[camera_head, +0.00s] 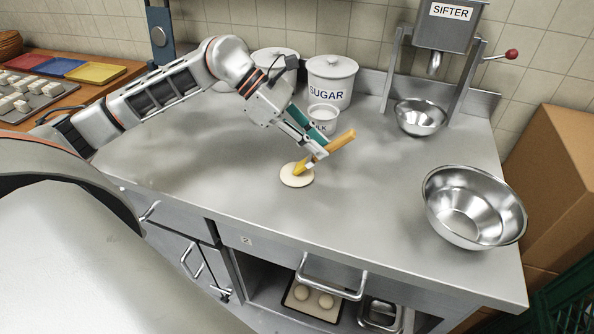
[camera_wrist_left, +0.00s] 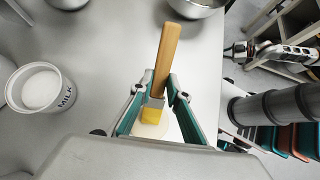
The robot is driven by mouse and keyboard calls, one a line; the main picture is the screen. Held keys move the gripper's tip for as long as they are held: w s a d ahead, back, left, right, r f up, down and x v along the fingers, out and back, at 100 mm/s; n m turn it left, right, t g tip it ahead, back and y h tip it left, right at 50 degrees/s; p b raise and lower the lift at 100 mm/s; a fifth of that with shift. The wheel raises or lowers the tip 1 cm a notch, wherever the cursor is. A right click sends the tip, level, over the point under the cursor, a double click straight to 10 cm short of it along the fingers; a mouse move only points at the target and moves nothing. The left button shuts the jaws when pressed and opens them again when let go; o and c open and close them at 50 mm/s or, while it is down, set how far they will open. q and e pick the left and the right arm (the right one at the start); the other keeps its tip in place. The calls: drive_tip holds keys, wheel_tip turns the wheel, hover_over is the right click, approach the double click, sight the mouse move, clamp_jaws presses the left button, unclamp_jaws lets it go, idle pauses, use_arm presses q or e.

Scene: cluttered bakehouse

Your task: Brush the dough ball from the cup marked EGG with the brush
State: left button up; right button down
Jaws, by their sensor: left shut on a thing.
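My left gripper (camera_head: 312,152) is shut on the brush (camera_head: 341,141), whose wooden handle tilts up to the right. It also shows in the left wrist view (camera_wrist_left: 167,55). Its yellow bristles point down at a pale, flat-looking round of dough (camera_head: 296,180) on the steel counter. They overlap it in both views; I cannot tell whether they press on it. A white cup (camera_head: 323,112) stands behind the gripper, and the left wrist view shows it marked MILK (camera_wrist_left: 40,90). No cup marked EGG shows. My right gripper (camera_wrist_left: 240,52) seems to show at the right in the left wrist view, its jaws unclear.
A SUGAR canister (camera_head: 331,80) and another lidded canister stand at the back. A large steel bowl (camera_head: 473,207) is at the right edge; a smaller bowl (camera_head: 420,117) sits under the SIFTER (camera_head: 450,22). Dough balls lie on a tray below the counter. The counter's front left is clear.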

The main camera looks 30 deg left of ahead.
use_arm(q)
drive_tip(key=shift+s+d, duration=0.25)
drive_tip(key=shift+s, duration=0.45)
drive_tip(key=shift+w, duration=0.1)
drive_tip(key=shift+w+a, duration=0.25)
drive_tip(key=shift+w, duration=0.4)
drive_tip(key=shift+w+a, duration=0.2)
drive_tip(key=shift+w, duration=0.45)
drive_tip(key=shift+s+d+f+b, duration=0.15)
drive_tip(key=shift+s+d, duration=0.1)
drive_tip(key=shift+s, duration=0.45)
drive_tip(key=shift+s+d+r+b, duration=0.15)
drive_tip(key=shift+s+d, duration=0.1)
drive_tip(key=shift+s, duration=0.45)
drive_tip(key=shift+w+a, duration=0.25)
drive_tip(key=shift+w, duration=0.45)
drive_tip(key=shift+w+a, duration=0.25)
drive_tip(key=shift+w, duration=0.45)
drive_tip(key=shift+s+d, duration=0.25)
drive_tip(key=shift+s, duration=0.45)
drive_tip(key=shift+s+d, duration=0.2)
drive_tip(key=shift+s, duration=0.5)
drive_tip(key=shift+w, duration=0.1)
